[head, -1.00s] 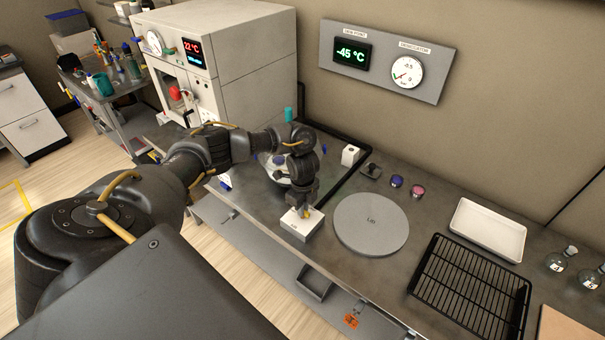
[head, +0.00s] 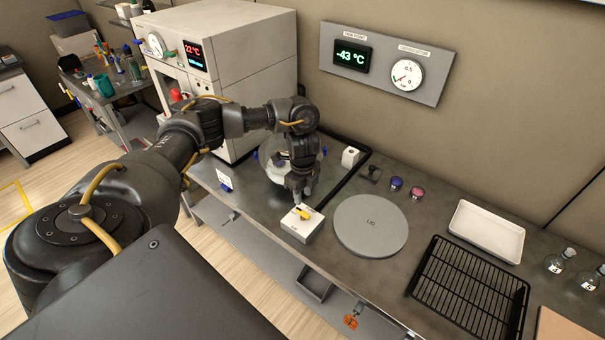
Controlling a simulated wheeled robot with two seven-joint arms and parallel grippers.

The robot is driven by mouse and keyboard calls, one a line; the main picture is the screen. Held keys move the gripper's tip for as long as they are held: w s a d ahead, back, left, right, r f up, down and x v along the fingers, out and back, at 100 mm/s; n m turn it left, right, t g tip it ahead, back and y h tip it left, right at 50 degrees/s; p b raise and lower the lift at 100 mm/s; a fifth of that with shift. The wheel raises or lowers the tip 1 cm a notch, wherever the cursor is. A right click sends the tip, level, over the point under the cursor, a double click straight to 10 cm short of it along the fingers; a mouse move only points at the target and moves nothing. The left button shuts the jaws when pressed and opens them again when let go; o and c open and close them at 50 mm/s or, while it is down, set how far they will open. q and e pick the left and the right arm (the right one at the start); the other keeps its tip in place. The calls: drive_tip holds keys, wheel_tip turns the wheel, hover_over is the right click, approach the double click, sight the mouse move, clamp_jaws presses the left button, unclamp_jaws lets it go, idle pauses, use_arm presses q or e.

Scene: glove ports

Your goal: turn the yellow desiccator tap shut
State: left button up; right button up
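The yellow tap (head: 304,214) sits on top of a small white block (head: 301,228) near the bench's front edge. Its handle shows clear of the gripper and appears to lie roughly left to right in the picture. My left gripper (head: 298,194) points down just above and behind the tap, apart from it. Its fingers are small and dark here, and I cannot tell how far apart they are. The round glass desiccator (head: 269,163) stands behind my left wrist and is partly hidden by it. My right gripper is not in view.
Farther right are a black wire rack (head: 470,288) and a white tray (head: 487,231). A white oven (head: 250,75) stands at the left. A wall panel (head: 385,62) carries a dew point display and a desiccator gauge.

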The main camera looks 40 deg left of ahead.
use_arm(q)
wheel_tip(320, 180, up, 3)
drive_tip(key=shift+f, duration=0.1)
idle(0.6)
